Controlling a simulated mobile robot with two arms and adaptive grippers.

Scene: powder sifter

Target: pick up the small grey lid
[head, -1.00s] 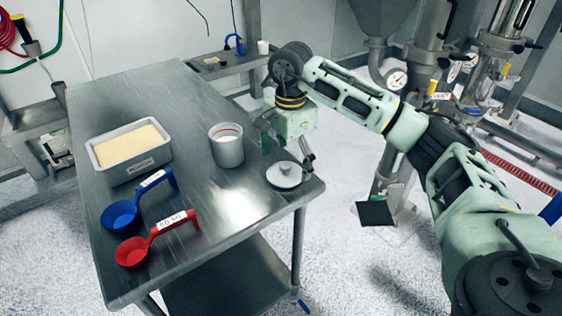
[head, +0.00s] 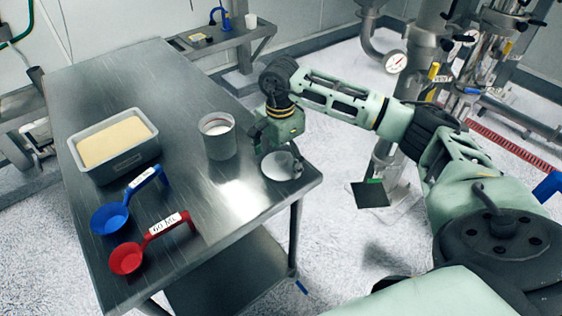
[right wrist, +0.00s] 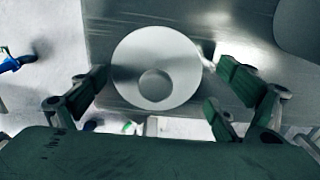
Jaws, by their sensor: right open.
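The small grey lid (head: 277,166) is a round disc lying on the metal table (head: 221,189) near its right corner, beside the grey cylindrical container. In the right wrist view the lid (right wrist: 157,68) shows from above with its round knob, between and beyond the fingertips. My right gripper (head: 281,153) is just above the lid in the head view and partly covers it. Its fingers stand wide apart on either side of the lid in the right wrist view (right wrist: 172,84), with nothing between them gripped. I cannot tell whether a fingertip touches the lid. My left gripper is not in view.
The grey cylindrical container (head: 218,138) with white contents stands close to the lid's left. A grey tray of pale powder (head: 70,146), a blue scoop (head: 110,218) and a red scoop (head: 127,259) are farther left. The table's right edge is near the lid.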

